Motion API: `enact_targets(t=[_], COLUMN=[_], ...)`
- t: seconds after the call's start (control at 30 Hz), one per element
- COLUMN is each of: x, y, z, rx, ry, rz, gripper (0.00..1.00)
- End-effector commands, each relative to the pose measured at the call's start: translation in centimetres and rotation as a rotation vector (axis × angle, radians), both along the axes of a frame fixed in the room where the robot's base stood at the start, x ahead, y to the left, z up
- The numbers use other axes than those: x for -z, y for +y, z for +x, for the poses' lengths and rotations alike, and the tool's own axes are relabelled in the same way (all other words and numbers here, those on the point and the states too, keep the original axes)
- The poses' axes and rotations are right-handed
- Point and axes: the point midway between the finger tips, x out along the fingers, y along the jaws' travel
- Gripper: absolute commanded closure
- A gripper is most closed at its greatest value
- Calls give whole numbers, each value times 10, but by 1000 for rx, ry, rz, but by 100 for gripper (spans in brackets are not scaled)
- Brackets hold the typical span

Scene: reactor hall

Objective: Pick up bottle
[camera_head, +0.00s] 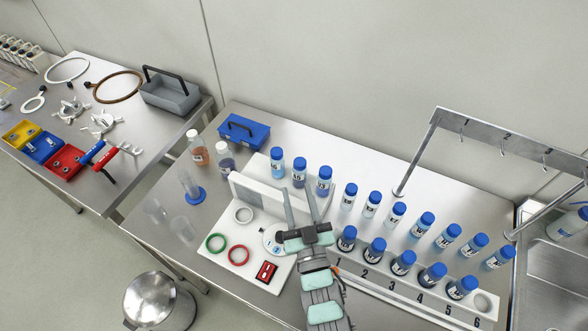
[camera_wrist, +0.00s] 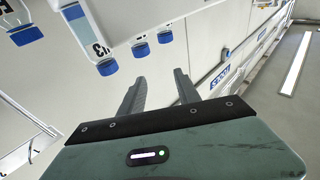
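Several clear bottles with blue caps stand on the steel bench. A group of 3, including one bottle (camera_head: 299,172), stands at a white block. Loose rows, with one bottle (camera_head: 350,195), stand to the right, and dark-bodied bottles (camera_head: 374,251) sit in a numbered white rack (camera_head: 400,295). My gripper (camera_head: 298,195) is open and empty over the bench, in front of the group of 3. In the wrist view my open fingers (camera_wrist: 159,92) have nothing between them; labelled bottles (camera_wrist: 90,40) appear upside down beyond them, apart from the fingers.
A white board with green (camera_head: 216,243) and red (camera_head: 239,255) rings lies left of my gripper. A blue box (camera_head: 243,131) and two bottles with white caps stand behind. A metal hook rail (camera_head: 490,140) rises at right. A steel pot (camera_head: 160,301) stands in front of the bench.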

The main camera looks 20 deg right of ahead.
Motion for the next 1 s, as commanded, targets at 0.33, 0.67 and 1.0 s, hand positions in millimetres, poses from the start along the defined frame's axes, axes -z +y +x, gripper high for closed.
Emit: enact_targets(t=[0.33, 0.67, 1.0], x=[31, 30, 23], y=[-25, -33, -38], z=[2, 44, 70], rx=[56, 55, 54], ry=[191, 188, 186], rz=[34, 33, 33], gripper=[61, 61, 61])
